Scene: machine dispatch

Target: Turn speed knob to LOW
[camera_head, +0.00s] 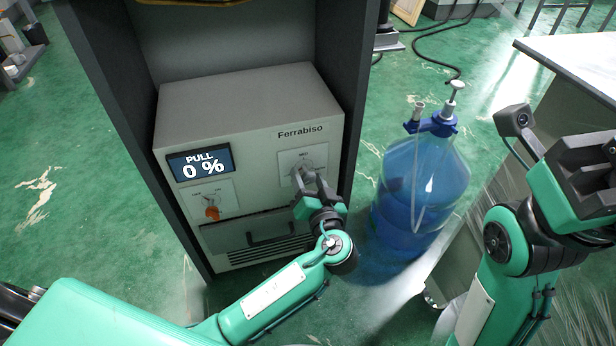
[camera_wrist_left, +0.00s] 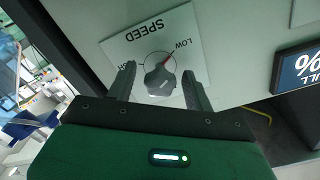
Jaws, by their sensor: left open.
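The speed knob (camera_wrist_left: 160,82) is a grey dial on a white plate marked SPEED, on the front of the Ferrabiso machine (camera_head: 255,150). In the left wrist view, a red pointer line runs from the knob toward the word LOW (camera_wrist_left: 182,42). My left gripper (camera_wrist_left: 158,88) is open, with one finger on each side of the knob; I cannot tell whether they touch it. In the head view the left gripper (camera_head: 307,183) covers part of the knob plate (camera_head: 318,157). My right gripper (camera_head: 585,175) is at the right edge, away from the machine; its fingers are unclear.
The machine's display (camera_head: 201,164) reads PULL 0 %. A blue water bottle with a pump (camera_head: 420,190) stands right of the cabinet. A table (camera_head: 580,60) is at the upper right.

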